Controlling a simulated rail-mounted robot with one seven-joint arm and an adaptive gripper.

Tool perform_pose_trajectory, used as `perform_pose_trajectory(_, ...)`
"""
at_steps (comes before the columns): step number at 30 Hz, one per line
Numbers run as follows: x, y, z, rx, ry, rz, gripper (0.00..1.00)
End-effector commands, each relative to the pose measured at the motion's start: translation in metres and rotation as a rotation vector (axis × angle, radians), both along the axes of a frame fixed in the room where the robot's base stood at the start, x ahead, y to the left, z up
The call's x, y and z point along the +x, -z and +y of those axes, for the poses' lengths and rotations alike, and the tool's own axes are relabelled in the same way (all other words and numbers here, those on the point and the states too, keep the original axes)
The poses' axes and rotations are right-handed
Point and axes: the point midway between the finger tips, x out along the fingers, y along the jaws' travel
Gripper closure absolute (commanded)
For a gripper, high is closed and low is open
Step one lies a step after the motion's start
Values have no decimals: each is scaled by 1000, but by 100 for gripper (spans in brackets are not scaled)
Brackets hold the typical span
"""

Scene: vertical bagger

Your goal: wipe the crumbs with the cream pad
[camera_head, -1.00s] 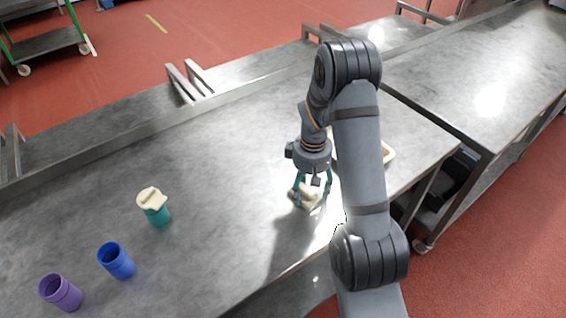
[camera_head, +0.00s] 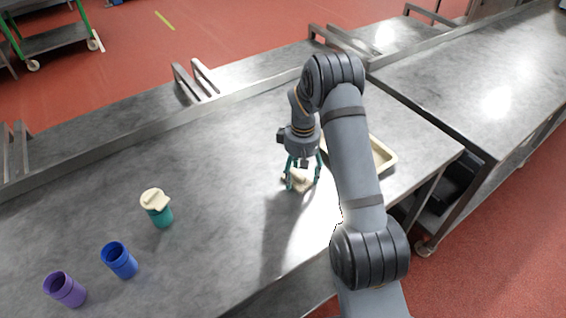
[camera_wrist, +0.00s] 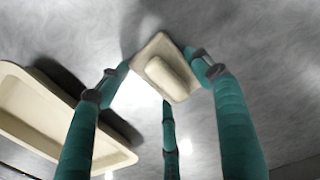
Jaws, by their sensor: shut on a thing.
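The cream pad (camera_wrist: 150,48) is a flat plate with a raised block-shaped grip on top. In the wrist view my gripper (camera_wrist: 166,72) has its teal fingers closed around the pad, two at its sides and a third at its near side. In the head view my gripper (camera_head: 302,184) holds the pad (camera_head: 297,181) low at the grey metal table (camera_head: 225,190), left of my forearm. I cannot tell whether its underside touches the surface. I cannot make out any crumbs in either view.
A shallow cream tray (camera_head: 388,158) lies right of the pad, partly behind my arm; it also shows in the wrist view (camera_wrist: 45,132). The table between is clear.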

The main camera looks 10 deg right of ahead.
Motion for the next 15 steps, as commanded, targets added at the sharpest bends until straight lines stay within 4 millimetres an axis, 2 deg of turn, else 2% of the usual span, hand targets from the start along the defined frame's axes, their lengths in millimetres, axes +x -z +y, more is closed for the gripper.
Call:
perform_pose_trajectory(3, 3, -11, 1, 0, 1, -1, 73)
perform_pose_trajectory(5, 3, -27, 1, 1, 0, -4, 73)
perform_pose_trajectory(15, 2, -56, 3, 0, -3, -1, 73)
